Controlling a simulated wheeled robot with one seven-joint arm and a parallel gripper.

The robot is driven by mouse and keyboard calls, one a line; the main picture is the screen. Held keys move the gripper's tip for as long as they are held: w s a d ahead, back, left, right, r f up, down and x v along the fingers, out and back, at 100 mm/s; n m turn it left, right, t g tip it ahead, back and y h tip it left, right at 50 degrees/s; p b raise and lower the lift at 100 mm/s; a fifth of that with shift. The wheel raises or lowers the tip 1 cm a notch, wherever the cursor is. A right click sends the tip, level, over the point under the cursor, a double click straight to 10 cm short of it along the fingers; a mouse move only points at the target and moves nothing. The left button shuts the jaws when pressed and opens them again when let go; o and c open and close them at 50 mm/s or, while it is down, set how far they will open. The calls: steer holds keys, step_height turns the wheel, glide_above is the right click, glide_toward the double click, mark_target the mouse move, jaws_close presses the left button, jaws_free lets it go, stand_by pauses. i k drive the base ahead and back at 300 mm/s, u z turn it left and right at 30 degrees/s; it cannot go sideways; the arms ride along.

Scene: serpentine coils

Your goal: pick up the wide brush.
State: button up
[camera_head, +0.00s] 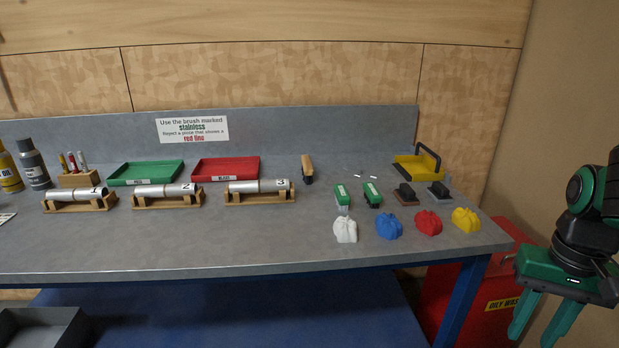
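A brush with a tan wooden handle and a dark end (307,168) stands out on the grey bench, right of the red tray. Two smaller green-topped brushes, one (342,197) and another (372,195), lie side by side further right. No label shows which one is the wide brush, and their bristles are too small to make out well. My gripper (531,338) hangs at the lower right, beyond the bench's right end and far from all the brushes. Its two green fingers are apart with nothing between them.
Metal tubes on wooden cradles (260,197) line the left and middle. Behind them are a green tray (146,174) and red tray (226,170). Crumpled cloths (389,227) lie along the front right, with dark blocks behind. A red bin (440,290) stands below the bench's right end.

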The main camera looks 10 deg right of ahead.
mark_target(308, 172)
steer(key=k, duration=1.05)
steer(key=u, duration=0.5)
steer(key=i, duration=1.7)
steer(key=z, duration=0.5)
steer(key=i, duration=0.6)
